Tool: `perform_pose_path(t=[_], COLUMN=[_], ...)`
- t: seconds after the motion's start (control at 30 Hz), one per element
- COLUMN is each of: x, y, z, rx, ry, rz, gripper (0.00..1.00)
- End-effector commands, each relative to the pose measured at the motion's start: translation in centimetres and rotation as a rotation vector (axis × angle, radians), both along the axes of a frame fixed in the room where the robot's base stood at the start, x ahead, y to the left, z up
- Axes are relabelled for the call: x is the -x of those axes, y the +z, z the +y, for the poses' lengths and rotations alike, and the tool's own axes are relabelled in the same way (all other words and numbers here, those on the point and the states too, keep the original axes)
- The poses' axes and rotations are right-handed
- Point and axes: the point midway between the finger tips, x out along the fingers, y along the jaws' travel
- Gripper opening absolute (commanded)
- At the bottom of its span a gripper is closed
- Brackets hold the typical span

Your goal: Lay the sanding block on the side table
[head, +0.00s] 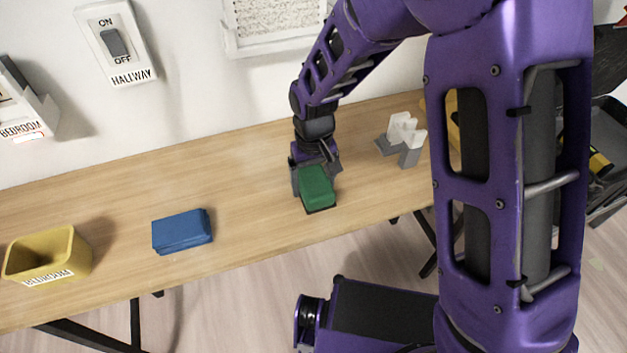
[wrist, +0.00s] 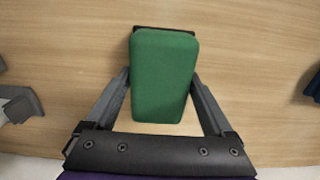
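The sanding block appears to be the green block (head: 317,185) with a thin dark base, at the middle of the wooden table (head: 245,165). It fills the centre of the wrist view (wrist: 164,75). My gripper (head: 315,177) has one finger on each side of it, and both fingers meet its sides, so it looks shut on the block. In the wrist view my gripper (wrist: 163,75) has its fingertips partly hidden by the block. The block is at or very near the tabletop; I cannot tell whether it touches.
A blue block-like stack (head: 182,231) and a yellow bin labelled BEDROOM (head: 70,262) stand to the left. A grey holder with white pieces (head: 403,138) stands to the right. Switch plates (head: 115,45) hang on the wall. Tabletop between the blue and green things is clear.

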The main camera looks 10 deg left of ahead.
Motion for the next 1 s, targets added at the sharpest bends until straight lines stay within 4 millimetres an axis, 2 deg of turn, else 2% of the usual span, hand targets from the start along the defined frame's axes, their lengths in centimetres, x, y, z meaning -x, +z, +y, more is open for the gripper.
perform_pose_path(t=[0.27,0.43,0.8,1.0], x=[0.0,-0.1,-0.1,0.0], y=[0.1,1.3,9.0,11.7], z=[0.0,0.0,0.0,0.0], rx=[0.0,-0.002,-0.003,-0.001], ry=[0.0,-0.001,0.0,-0.001], rz=[0.0,-0.003,-0.004,-0.002], gripper=[1.0,1.0,1.0,1.0])
